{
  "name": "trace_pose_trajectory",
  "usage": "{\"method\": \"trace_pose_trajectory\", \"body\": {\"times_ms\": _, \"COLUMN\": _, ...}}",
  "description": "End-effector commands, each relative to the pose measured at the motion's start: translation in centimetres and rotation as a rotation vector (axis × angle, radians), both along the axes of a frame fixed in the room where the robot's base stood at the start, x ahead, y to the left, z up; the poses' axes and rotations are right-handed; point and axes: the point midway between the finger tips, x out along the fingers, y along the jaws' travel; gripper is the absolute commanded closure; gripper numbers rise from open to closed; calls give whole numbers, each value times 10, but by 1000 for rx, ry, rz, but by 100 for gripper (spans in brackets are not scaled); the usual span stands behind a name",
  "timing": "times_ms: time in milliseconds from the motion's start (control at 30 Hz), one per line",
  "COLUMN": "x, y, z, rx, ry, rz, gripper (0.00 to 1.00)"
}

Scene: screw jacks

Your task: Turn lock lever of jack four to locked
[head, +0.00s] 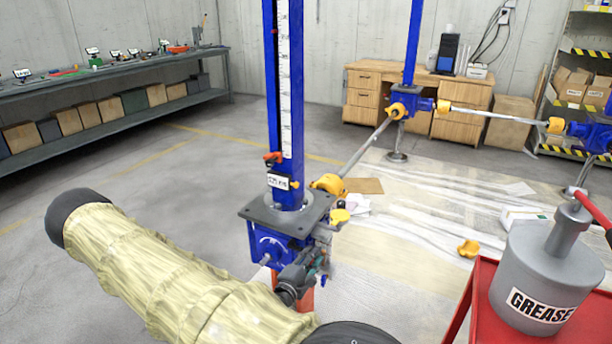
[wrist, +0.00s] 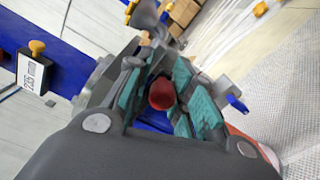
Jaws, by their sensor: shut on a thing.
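A blue screw jack (head: 272,249) with a tall blue column and white scale stands in the middle of the head view. I cannot read a jack number on it.
A red cart (head: 482,286) with a grey grease can (head: 545,270) stands close at the right. More blue jacks (head: 410,100) stand behind, joined by shafts with yellow couplings. A yellow piece (head: 468,248) lies on the floor. A long bench (head: 110,110) runs along the left wall.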

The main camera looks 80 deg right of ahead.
Motion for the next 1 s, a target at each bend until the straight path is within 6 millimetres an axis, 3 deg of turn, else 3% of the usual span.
{"method": "trace_pose_trajectory", "body": {"times_ms": 200, "x": -1, "y": 2, "z": -2, "rx": 7, "ry": 2, "rz": -1, "gripper": 100}}
{"method": "trace_pose_trajectory", "body": {"times_ms": 233, "x": 0, "y": 2, "z": -2, "rx": 7, "ry": 3, "rz": -1, "gripper": 74}}
{"method": "trace_pose_trajectory", "body": {"times_ms": 300, "x": 0, "y": 2, "z": -2, "rx": 6, "ry": 2, "rz": -1, "gripper": 61}}
{"method": "trace_pose_trajectory", "body": {"times_ms": 733, "x": 3, "y": 6, "z": -1, "rx": 2, "ry": 0, "rz": 3, "gripper": 60}}
{"method": "trace_pose_trajectory", "body": {"times_ms": 1000, "x": 12, "y": 44, "z": -1, "rx": 4, "ry": 0, "rz": 4, "gripper": 60}}
